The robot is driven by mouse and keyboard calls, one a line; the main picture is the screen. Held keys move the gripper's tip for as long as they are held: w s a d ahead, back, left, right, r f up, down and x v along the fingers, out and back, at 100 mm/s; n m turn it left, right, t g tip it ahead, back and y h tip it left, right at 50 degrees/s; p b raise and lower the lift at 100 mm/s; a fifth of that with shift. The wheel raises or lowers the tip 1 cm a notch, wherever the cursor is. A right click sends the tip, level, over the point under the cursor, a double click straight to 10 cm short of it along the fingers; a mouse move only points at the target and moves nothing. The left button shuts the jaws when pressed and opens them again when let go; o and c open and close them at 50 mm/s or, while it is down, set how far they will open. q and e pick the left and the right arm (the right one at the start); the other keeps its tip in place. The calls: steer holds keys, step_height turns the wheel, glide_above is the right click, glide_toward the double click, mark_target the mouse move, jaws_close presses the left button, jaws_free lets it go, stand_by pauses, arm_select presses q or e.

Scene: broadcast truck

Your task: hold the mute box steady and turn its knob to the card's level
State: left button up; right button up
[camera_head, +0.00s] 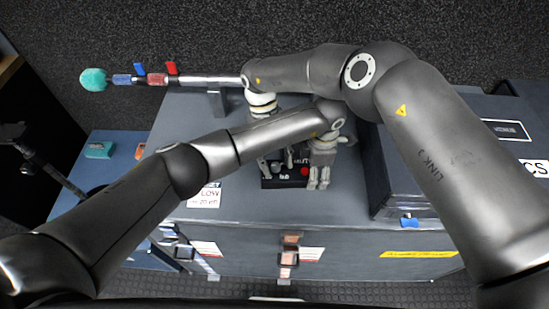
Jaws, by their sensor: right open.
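The black mute box (285,183) lies on the grey case top, with a red button (304,171) and a dark knob (278,168). My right gripper (279,164) is open above the box, its fingers apart around the knob area; my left forearm hides its upper part. I cannot tell whether it touches the knob. My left gripper (318,183) points down at the box's right end, its fingers close together; contact is unclear. A white card (205,196) on the left of the case top reads "LOW", with smaller print below.
My two arms cross closely over the box. A pole with a teal foam tip (93,80) lies along the back left. A dark case (386,190) stands to the right. A blue surface (75,187) with small items is at left. The case top's front strip is clear.

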jaws_close()
steer(key=shift+n, duration=0.6)
steer(key=n+t+h, duration=0.1)
steer(key=n, duration=0.2)
steer(key=shift+s+a, duration=0.1)
steer(key=shift+a, duration=0.05)
steer(key=shift+s+n+t+h, duration=0.1)
steer(key=shift+n+t+h, duration=0.25)
steer(key=shift+n, duration=0.75)
steer(key=shift+n+t+h, duration=0.25)
steer(key=shift+n+t, duration=0.2)
steer(key=shift+n, duration=0.65)
